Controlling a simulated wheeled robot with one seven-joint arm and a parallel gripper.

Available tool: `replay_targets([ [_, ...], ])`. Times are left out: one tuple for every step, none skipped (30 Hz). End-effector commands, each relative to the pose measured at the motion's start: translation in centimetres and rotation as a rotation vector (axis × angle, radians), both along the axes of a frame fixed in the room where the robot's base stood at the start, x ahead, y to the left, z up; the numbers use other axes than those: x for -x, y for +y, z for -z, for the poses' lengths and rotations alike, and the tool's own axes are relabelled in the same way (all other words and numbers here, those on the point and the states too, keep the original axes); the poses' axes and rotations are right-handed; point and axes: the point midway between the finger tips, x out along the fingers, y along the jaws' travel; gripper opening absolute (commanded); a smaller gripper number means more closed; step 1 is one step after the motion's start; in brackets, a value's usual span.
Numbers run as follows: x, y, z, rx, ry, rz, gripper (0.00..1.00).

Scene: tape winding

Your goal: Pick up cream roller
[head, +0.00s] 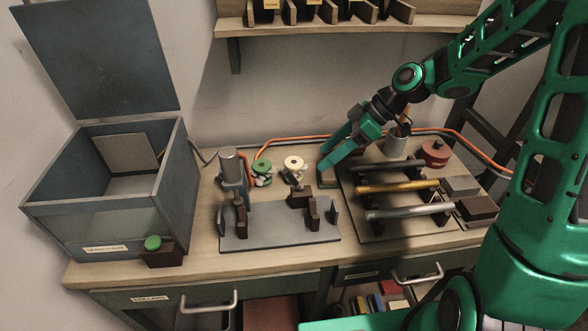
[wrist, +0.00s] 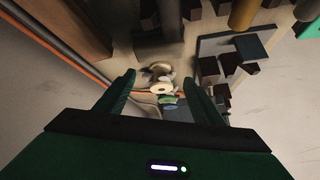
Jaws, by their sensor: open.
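The cream roller (head: 294,162) stands towards the back of the workbench, right beside a green roller (head: 262,167). In the wrist view the cream roller (wrist: 162,88) shows between my fingers but farther off, with the green roller (wrist: 168,99) just below it. My gripper (head: 326,172) is open and empty, tilted down to the right of the cream roller. In the wrist view its two fingers (wrist: 158,82) are spread apart. Nothing is between them at their tips as far as I can see. The roller's underside is hidden.
A grey fixture plate (head: 270,237) with dark brown blocks lies in front of the rollers. A rack with several bars (head: 387,188) is at the right, near a red lidded pot (head: 434,152). An open blue-grey box (head: 60,215) stands left. An orange cable runs along the wall behind.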

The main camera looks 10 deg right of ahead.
Motion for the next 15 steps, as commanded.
replay_targets([
  [-0.2,0.4,0.7,-0.049,-0.012,-0.043,0.62],
  [-0.3,0.6,0.9,-0.077,-0.025,-0.069,0.62],
  [-0.4,1.0,1.1,-0.115,-0.045,-0.102,0.62],
  [-0.5,1.2,1.2,-0.142,-0.06,-0.125,0.62],
  [-0.6,1.5,1.3,-0.169,-0.077,-0.146,0.62],
  [-0.7,1.7,1.3,-0.202,-0.097,-0.17,0.62],
  [-0.8,1.9,1.4,-0.225,-0.111,-0.186,0.62],
  [-0.9,2.0,1.4,-0.247,-0.125,-0.201,0.62],
  [-0.9,2.1,1.5,-0.272,-0.144,-0.216,0.62],
  [-1.0,2.2,1.4,-0.289,-0.156,-0.228,0.62],
  [-1.1,2.3,1.4,-0.304,-0.168,-0.237,0.62],
  [-1.1,2.3,1.4,-0.321,-0.18,-0.246,0.62],
  [-1.2,2.4,1.4,-0.332,-0.189,-0.252,0.62],
  [-1.2,2.3,1.4,-0.34,-0.196,-0.255,0.62],
  [-1.2,2.4,1.4,-0.348,-0.203,-0.259,0.62],
])
